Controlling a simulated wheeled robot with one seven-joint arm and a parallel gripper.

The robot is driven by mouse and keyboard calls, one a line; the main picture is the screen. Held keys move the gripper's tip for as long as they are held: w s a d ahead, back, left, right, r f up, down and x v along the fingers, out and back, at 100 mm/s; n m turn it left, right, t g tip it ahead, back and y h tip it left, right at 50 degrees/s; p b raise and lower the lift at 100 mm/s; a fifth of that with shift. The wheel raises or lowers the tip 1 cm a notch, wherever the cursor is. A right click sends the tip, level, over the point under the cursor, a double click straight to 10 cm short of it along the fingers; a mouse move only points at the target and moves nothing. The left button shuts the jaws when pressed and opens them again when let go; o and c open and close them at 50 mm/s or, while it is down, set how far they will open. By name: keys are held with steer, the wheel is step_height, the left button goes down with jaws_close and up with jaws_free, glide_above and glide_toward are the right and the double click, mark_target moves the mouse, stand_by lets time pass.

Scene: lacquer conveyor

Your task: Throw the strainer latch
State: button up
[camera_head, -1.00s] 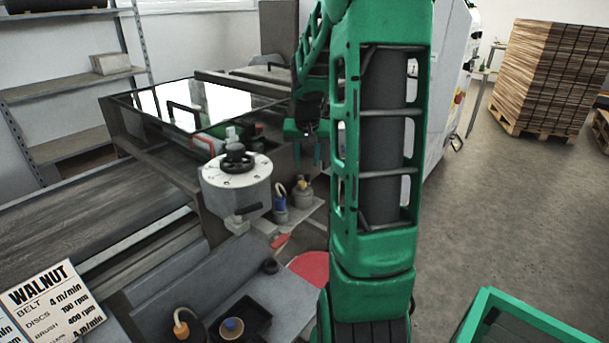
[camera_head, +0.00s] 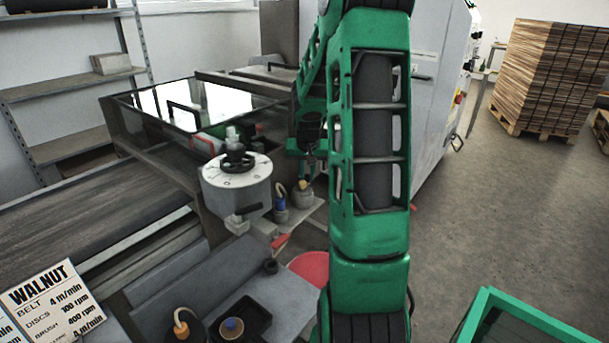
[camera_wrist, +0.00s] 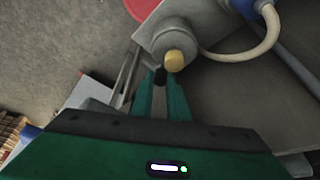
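A grey canister (camera_head: 302,194) with a yellow cap stands on a small shelf beside the machine; I take it for the strainer. In the wrist view the same canister (camera_wrist: 172,42) is just past my fingertips, its yellow cap facing the camera. A small black piece (camera_wrist: 160,77), possibly the latch, shows between the fingertips, against the canister's near side. My gripper (camera_wrist: 160,82) has its two green fingers apart, with a gap visible between them. Whether they touch the black piece, I cannot tell. In the head view my gripper (camera_head: 309,160) is just above the canister, partly hidden by my arm.
A blue-topped canister (camera_head: 281,204) with a pale hose stands left of the grey one. A drum with a white dial and black handwheel (camera_head: 237,165) juts out further left. A red disc (camera_head: 309,267) lies below. Open floor (camera_head: 500,190) is at right.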

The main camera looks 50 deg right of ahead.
jaws_close()
steer(key=shift+w+a+m+g, duration=0.3)
steer(key=shift+a+m, duration=0.2)
steer(key=shift+m, duration=0.7)
steer(key=o, duration=0.8)
jaws_free()
steer(key=shift+c, duration=0.2)
steer(key=shift+r+h, duration=0.1)
steer(key=shift+h, duration=0.2)
steer(key=v, duration=1)
steer(key=shift+r, duration=0.3)
steer(key=shift+a, duration=0.15)
